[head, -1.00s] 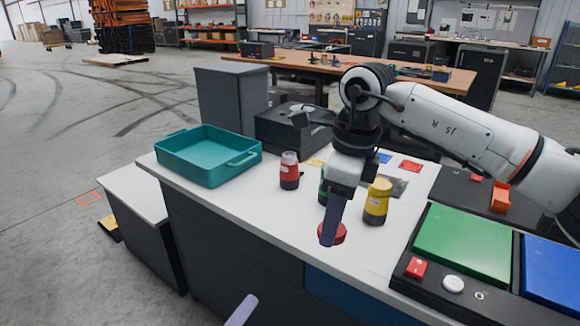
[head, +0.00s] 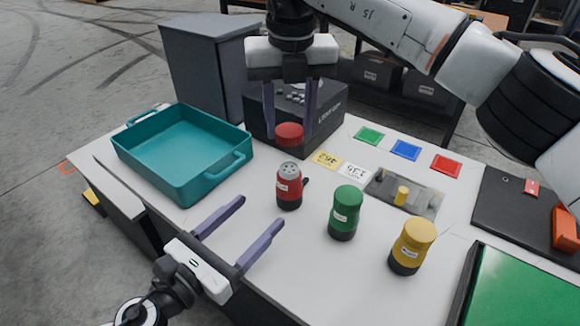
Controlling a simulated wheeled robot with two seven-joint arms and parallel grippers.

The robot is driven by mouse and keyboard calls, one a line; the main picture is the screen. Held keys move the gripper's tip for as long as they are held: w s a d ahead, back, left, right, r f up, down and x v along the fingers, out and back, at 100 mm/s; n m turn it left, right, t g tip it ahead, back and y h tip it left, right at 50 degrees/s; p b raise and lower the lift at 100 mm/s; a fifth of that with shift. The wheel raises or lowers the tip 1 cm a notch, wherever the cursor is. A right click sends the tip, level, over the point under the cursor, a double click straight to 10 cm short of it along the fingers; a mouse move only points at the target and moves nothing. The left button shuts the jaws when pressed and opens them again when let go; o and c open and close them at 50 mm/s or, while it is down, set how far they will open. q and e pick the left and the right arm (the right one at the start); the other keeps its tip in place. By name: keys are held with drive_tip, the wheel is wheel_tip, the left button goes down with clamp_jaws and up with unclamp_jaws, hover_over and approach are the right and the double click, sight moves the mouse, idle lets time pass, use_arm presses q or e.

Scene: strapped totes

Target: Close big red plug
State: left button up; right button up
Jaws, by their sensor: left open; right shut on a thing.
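A red jar (head: 289,188) stands upright on the white table, its grey perforated top uncovered. A red cap (head: 289,134) is between the fingers of my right gripper (head: 290,138), which is shut on it and holds it above and behind the jar. My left gripper (head: 240,235) is open and empty, low over the table's front edge. Its fingers point toward the red jar and are apart from it. A small dark piece shows at the jar's right side.
A green jar (head: 345,213) and a yellow jar (head: 411,246) stand capped to the right. A teal tray (head: 183,190) is at the left. Behind are a dark box (head: 325,122), coloured cards (head: 405,150) and a grey plate with a yellow peg (head: 402,195). Table between tray and red jar is clear.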

sight(281, 192)
use_arm(q)
drive_tip(key=shift+s+r, duration=0.15)
drive_tip(key=shift+s, duration=0.3)
use_arm(e)
drive_tip(key=shift+s+r, duration=0.2)
drive_tip(key=shift+s, duration=0.3)
use_arm(q)
drive_tip(key=x, duration=1.2)
drive_tip(key=shift+w, duration=0.1)
use_arm(e)
drive_tip(key=shift+w, duration=0.1)
use_arm(q)
drive_tip(key=c, duration=1.6)
use_arm(e)
drive_tip(key=shift+w+f, duration=0.1)
drive_tip(key=shift+f, duration=2.45)
